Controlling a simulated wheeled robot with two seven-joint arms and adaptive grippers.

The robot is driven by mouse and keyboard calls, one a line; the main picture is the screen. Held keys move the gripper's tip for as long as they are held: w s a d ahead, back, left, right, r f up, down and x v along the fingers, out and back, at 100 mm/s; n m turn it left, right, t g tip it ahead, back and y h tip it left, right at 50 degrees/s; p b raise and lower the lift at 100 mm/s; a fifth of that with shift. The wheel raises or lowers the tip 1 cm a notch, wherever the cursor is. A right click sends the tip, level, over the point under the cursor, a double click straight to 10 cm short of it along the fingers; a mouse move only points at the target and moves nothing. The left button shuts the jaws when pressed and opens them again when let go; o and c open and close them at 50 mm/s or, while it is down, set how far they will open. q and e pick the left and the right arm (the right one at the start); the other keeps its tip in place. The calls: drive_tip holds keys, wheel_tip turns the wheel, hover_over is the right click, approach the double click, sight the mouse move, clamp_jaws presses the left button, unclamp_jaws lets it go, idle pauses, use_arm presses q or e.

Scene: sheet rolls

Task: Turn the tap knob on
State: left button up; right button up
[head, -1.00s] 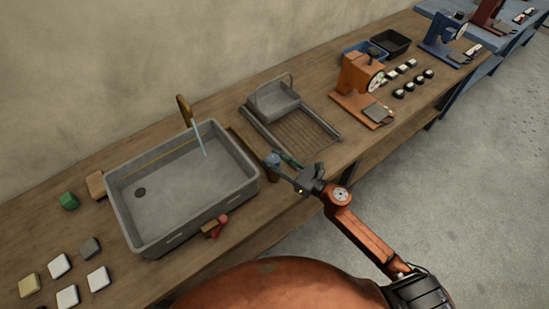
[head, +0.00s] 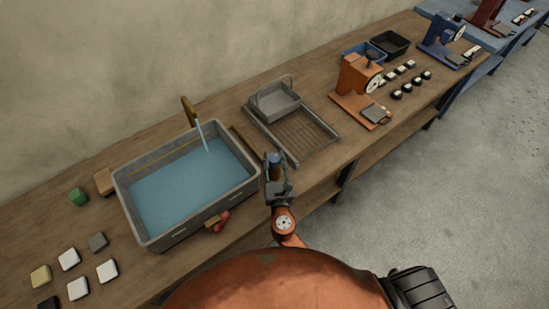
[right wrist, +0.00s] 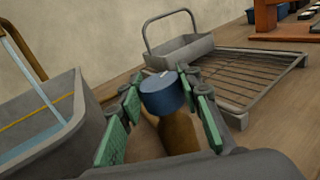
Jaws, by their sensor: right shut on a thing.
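The blue tap knob (head: 273,158) sits on a brass post to the right of the grey sink (head: 250,181). It also shows in the right wrist view (right wrist: 164,95), on its brass post (right wrist: 180,133). My right gripper (head: 275,167) is shut on the knob, with its green finger pads on either side of it. The brass spout (head: 188,109) rises behind the sink, and a pale blue stream (head: 202,136) runs from it. Blue water (head: 185,190) covers the sink's floor. My left gripper is not in view.
A grey wire rack (head: 306,139) with a grey basket (head: 276,102) stands right of the knob. A red-handled item (head: 222,218) lies at the sink's front edge. Several blocks lie to the left. An orange machine (head: 358,85) stands farther right along the wooden counter (head: 335,172).

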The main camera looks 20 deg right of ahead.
drive_tip(key=shift+m+h, duration=0.4)
drive_tip(key=shift+h, duration=0.1)
drive_tip(key=o, duration=1.2)
